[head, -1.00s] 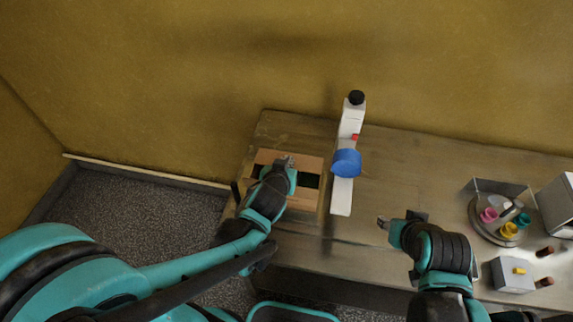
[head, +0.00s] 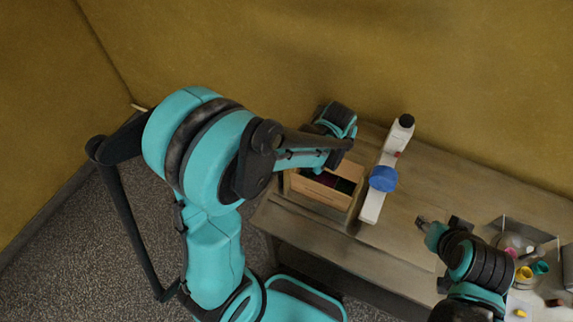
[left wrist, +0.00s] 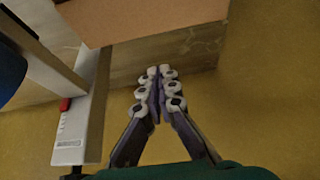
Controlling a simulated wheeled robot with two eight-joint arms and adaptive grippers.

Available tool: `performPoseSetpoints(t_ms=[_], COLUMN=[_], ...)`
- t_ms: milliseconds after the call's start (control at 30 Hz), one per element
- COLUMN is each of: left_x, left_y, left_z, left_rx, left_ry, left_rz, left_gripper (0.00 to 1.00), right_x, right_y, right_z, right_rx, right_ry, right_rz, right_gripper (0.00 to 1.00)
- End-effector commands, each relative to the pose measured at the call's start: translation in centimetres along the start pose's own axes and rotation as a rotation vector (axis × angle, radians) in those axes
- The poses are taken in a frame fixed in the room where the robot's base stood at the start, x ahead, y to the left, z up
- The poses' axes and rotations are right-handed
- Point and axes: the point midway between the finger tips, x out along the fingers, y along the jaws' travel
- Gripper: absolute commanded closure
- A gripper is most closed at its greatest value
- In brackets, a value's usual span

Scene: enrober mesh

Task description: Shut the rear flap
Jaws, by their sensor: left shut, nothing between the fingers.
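The wooden box (head: 318,191) stands on the left part of the table, its top partly open with a dark inside and a small magenta patch. My left arm covers its rear side in the head view. In the left wrist view a tan panel (left wrist: 150,15), apparently the rear flap, juts from the box toward the wall side. My left gripper (left wrist: 158,72) is shut and empty, its tips close to the panel's outer edge; I cannot tell whether they touch. My left fingers are hidden in the head view. My right gripper (head: 437,222) is over the table's front, away from the box; its opening is unclear.
A long white object with a dark cap (head: 391,160) and a blue round part (head: 382,178) lies right beside the box. A tray of coloured items (head: 525,240) stands at the right. The yellow wall (head: 300,60) is close behind the table (head: 440,180).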

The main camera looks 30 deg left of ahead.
Motion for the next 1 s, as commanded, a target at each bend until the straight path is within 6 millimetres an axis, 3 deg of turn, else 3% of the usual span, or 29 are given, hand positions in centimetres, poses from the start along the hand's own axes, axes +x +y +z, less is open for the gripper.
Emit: performPoseSetpoints(t_ms=[100,433,633,1000], left_x=[0.3,2.2,5.1,-2.5], left_y=[-0.1,0.0,-0.1,0.0], left_z=[-1.3,-3.0,-5.8,-8.8], left_rx=[-0.002,-0.001,-0.001,0.0], left_ry=[-0.123,-0.411,-0.408,-0.406], left_rz=[0.0,0.001,0.0,0.0], left_gripper=[1.0,1.0,1.0,1.0], right_x=[-1.4,-3.3,-2.4,-2.7], right_y=[0.0,0.0,0.0,0.0], right_z=[-1.0,-2.3,-1.7,-1.9], right_rx=[0.0,0.0,0.0,0.0], right_ry=[0.0,0.0,0.0,0.0], right_rz=[0.0,0.0,0.0,0.0], right_gripper=[0.6,0.6,0.6,0.6])
